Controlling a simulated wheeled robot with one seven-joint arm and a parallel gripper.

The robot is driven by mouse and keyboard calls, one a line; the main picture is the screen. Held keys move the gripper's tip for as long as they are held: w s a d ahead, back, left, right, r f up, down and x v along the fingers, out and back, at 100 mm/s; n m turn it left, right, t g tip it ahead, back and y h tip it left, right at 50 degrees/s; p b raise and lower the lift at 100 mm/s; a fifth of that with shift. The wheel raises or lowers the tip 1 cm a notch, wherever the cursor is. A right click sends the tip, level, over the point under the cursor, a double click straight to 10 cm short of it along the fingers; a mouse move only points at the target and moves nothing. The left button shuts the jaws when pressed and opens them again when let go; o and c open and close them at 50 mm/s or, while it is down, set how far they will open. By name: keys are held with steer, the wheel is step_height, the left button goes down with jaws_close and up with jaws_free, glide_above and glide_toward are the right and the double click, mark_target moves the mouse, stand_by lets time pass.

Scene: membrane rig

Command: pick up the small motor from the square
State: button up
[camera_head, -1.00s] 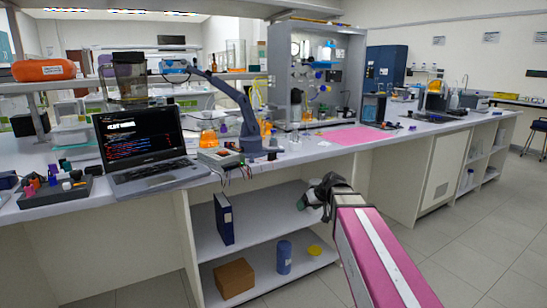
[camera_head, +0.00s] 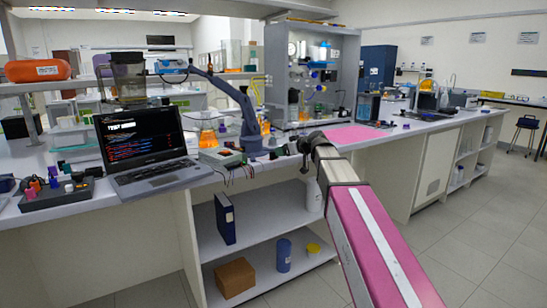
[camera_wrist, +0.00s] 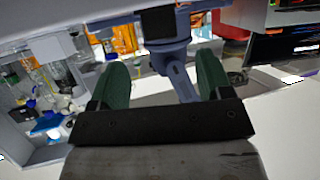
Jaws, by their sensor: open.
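The pink square (camera_head: 352,134) lies flat on the bench top in the head view, its near left part behind my arm. I cannot make out a small motor on it; my arm may hide it, or it may be too small to see. My gripper (camera_wrist: 162,66) shows two green fingers spread apart with nothing held between them. In the head view my wrist is at the bench's front edge, left of and nearer than the pink square, and the fingers are hard to see. The wrist view does not show the pink square.
An open laptop (camera_head: 145,150) and a grey box with wires (camera_head: 220,157) are to the left.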

mark_target(273, 155)
steer(key=shift+x, duration=2.95)
steer(key=shift+a+r, duration=0.1)
steer(key=c, duration=1)
